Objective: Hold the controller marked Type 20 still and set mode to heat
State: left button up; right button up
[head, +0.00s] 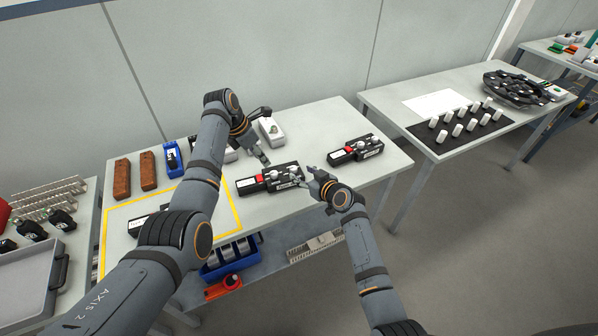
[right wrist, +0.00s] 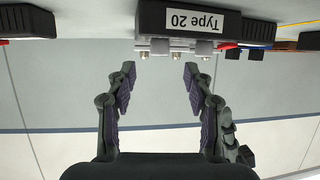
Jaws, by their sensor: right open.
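The controller marked Type 20 (right wrist: 190,20) shows upside down at the top of the right wrist view, its label readable and its pale knobs (right wrist: 180,47) facing my right gripper. In the head view, a black controller with a red part and white knobs (head: 250,186) lies mid-table between my grippers; its label is too small to read. My right gripper (head: 306,181) is at its right end. In the right wrist view this gripper (right wrist: 158,72) is open, empty and apart from the knobs. My left gripper (head: 264,161) is at the controller's far side; its finger gap and contact are unclear.
A similar controller (head: 354,150) lies to the right. Another dark unit (head: 143,225) lies inside a yellow-taped area (head: 238,214), partly behind my left arm. Brown blocks (head: 122,180) and a blue device (head: 173,160) stand at the back left. Bare tabletop lies towards the right corner (head: 390,162).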

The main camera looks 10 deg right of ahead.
aim_at(294, 169)
jog(key=shift+x, duration=2.8)
grip_shut()
